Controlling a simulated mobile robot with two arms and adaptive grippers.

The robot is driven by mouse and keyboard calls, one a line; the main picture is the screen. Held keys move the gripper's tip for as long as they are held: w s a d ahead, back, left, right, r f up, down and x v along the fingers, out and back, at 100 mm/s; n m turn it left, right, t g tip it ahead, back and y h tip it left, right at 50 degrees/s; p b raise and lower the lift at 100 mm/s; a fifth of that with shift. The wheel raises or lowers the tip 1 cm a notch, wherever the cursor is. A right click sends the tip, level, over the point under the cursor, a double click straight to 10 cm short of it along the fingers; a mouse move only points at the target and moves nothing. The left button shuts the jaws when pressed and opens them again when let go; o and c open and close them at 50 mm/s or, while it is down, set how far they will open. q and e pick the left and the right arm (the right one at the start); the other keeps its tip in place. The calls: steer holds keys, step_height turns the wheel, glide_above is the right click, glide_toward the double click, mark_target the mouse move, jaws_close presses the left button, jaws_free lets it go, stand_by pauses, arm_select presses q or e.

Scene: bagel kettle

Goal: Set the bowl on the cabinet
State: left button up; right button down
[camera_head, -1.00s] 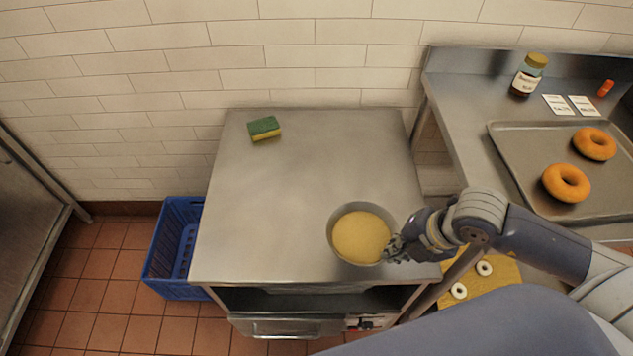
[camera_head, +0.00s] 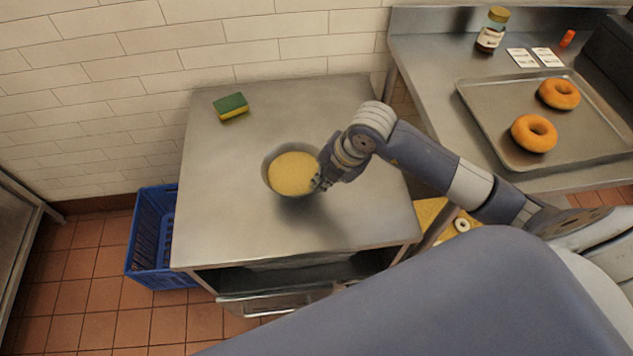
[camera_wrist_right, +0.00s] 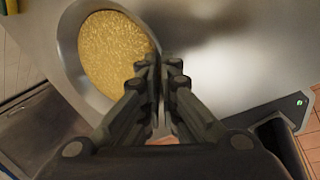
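A round metal bowl (camera_head: 271,162) with yellow grainy contents (camera_head: 292,174) is over the middle of the steel cabinet (camera_head: 225,220). My right gripper (camera_head: 318,181) is shut on the bowl's right rim. The bowl looks level, and a dark shadow falls on the cabinet top in front of it, so it seems held a little above the surface. In the right wrist view the bowl (camera_wrist_right: 68,45) is at the upper left, with its rim at the closed fingers (camera_wrist_right: 160,68). My left gripper is not in view.
A green and yellow sponge (camera_head: 231,106) lies at the cabinet's back left. A blue crate (camera_head: 150,240) stands on the floor to the left. At right, a counter holds a tray (camera_head: 500,125) with two bagels (camera_head: 534,133) and a jar (camera_head: 492,30). The cabinet top around the bowl is clear.

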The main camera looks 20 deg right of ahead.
steer(key=shift+w+a+f, duration=0.1)
steer(key=shift+w+a, duration=0.15)
steer(key=shift+w, duration=0.25)
steer(key=shift+w+a+f, duration=0.1)
steer(key=shift+w+a, duration=0.15)
steer(key=shift+w, duration=0.2)
step_height(320, 180, down, 3)
steer(key=b, duration=0.3)
steer(key=shift+f, duration=0.2)
steer(key=shift+r, duration=0.1)
steer(key=c, duration=1.8)
jaws_free()
steer(key=shift+s+d, duration=0.1)
steer(key=shift+s, duration=0.05)
steer(key=v, duration=1.2)
